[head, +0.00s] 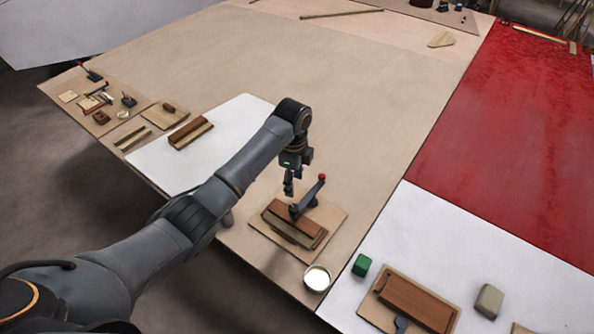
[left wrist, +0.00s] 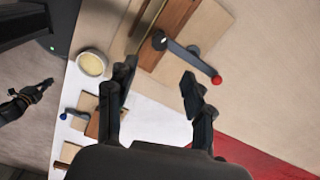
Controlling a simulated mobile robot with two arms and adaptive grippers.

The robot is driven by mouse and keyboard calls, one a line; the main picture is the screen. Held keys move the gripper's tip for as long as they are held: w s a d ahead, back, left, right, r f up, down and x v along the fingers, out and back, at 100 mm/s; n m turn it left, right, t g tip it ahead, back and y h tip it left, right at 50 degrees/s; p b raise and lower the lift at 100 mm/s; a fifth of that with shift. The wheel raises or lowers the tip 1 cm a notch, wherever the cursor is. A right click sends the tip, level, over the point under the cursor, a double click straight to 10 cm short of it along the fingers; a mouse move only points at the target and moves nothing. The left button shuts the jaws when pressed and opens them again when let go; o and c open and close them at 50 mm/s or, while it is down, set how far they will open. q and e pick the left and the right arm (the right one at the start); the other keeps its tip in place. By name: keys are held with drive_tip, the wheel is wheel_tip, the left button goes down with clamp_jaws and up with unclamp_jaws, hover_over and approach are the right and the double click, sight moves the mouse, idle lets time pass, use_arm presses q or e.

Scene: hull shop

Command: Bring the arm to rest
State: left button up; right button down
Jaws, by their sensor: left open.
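My left arm reaches in from the left in the head view, bent at the elbow. My left gripper (head: 289,185) points down above the table, beside a wooden block fixture (head: 292,226) with a grey lever (head: 308,196) tipped by a red knob. In the left wrist view the two fingers of the left gripper (left wrist: 157,80) stand apart with nothing between them. The red-knobbed lever (left wrist: 190,57) lies beyond the fingers there. A dark jointed part (left wrist: 25,103), which looks like my right gripper, shows at the left edge of that view; its jaws are too small to read.
A pale bowl (head: 317,278) stands near the table's front edge. A green block (head: 361,265), a grey block (head: 488,301) and another wooden fixture (head: 415,303) lie to the right. Small tools and wood pieces (head: 100,98) fill the left corner. The table's middle (head: 330,90) is clear.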

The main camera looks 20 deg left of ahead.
use_arm(q)
drive_tip(key=s+d+f+n+t, duration=0.1)
drive_tip(key=s+f+n, duration=0.1)
drive_tip(key=s, duration=0.4)
drive_tip(key=s+d+f+n+h, duration=0.1)
drive_tip(key=s+f+n, duration=0.2)
drive_tip(key=s, duration=0.2)
drive_tip(key=s+d+f+n+t, duration=0.1)
drive_tip(key=s+f+n, duration=0.1)
drive_tip(key=s, duration=0.4)
drive_tip(key=s+a+r+n+t, duration=0.1)
drive_tip(key=s+a+r+n, duration=0.2)
drive_tip(key=s+n, duration=0.35)
drive_tip(key=s+a+r+n+t, duration=0.1)
drive_tip(key=s+a+r+n, duration=0.2)
drive_tip(key=s, duration=0.6)
wheel_tip(320, 180, down, 30)
drive_tip(key=s+g+b, duration=0.1)
drive_tip(key=g+b, duration=0.1)
drive_tip(key=b, duration=0.3)
drive_tip(key=s+a+f+b, duration=0.1)
drive_tip(key=s+f+b, duration=0.1)
drive_tip(key=s+f, duration=0.7)
drive_tip(key=s+a+f+g+y+b, duration=0.1)
drive_tip(key=s+a+f+b, duration=0.1)
drive_tip(key=s+f, duration=0.6)
wheel_tip(320, 180, down, 6)
drive_tip(key=shift+s+a+r+b, duration=0.25)
drive_tip(key=shift+s+b, duration=0.1)
drive_tip(key=shift+b, duration=0.35)
